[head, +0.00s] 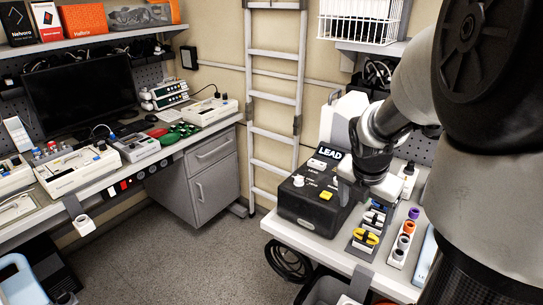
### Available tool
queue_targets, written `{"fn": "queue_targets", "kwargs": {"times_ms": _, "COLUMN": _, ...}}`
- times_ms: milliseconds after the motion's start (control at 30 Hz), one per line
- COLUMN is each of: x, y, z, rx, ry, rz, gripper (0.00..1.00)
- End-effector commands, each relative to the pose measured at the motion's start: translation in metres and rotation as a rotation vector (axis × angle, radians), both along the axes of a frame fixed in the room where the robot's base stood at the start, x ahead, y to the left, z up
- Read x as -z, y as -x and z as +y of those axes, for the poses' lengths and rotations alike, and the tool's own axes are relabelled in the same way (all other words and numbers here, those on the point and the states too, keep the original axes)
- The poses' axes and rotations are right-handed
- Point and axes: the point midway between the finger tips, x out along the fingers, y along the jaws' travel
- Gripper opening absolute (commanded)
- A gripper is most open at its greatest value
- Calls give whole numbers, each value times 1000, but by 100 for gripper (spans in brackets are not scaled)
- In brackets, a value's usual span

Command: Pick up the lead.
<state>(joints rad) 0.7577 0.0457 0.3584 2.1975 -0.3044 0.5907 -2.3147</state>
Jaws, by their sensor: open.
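A black box (309,211) with a white "LEAD" label stands on the right-hand table. Its top carries light knobs and a yellow square. A tray (357,247) to its right holds a yellow looped item (367,238) and dark and blue pieces. I cannot tell for certain which of these is the lead. My gripper (352,188) is open at the right side of the black box, partly hidden by my own wrist. The picture is too small to show whether it touches anything. I see nothing held in it.
A white rack (397,251) with purple, orange and grey round pieces stands right of the tray. A black cable coil (288,262) hangs at the table's left edge. A ladder (275,90) stands behind. The grey floor (190,260) between the benches is mostly clear.

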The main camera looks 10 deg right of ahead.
Motion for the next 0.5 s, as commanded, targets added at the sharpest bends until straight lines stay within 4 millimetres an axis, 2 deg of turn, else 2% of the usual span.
{"fn": "queue_targets", "kwargs": {"times_ms": 100, "x": 3, "y": -3, "z": -17, "rx": -103, "ry": 51, "rz": 21, "gripper": 81}}
{"fn": "queue_targets", "kwargs": {"times_ms": 233, "x": 17, "y": -7, "z": -23, "rx": -132, "ry": 62, "rz": 28, "gripper": 81}}
{"fn": "queue_targets", "kwargs": {"times_ms": 500, "x": 74, "y": -22, "z": -38, "rx": -130, "ry": 59, "rz": 28, "gripper": 81}}
